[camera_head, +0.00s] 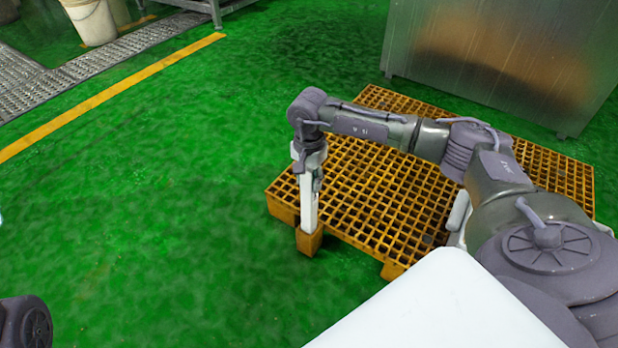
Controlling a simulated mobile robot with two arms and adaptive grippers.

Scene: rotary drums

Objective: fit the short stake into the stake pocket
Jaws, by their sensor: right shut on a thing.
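My right gripper (317,183) is shut on the stake, with my right arm reaching in from the right above the platform. My left gripper is out of view.
The yellow grated platform (375,195) lies low on the green floor. A large metal cabinet (500,55) stands behind it. A white bucket (91,20) stands at the back left near a metal floor grating (100,62). The floor left of the platform is clear.

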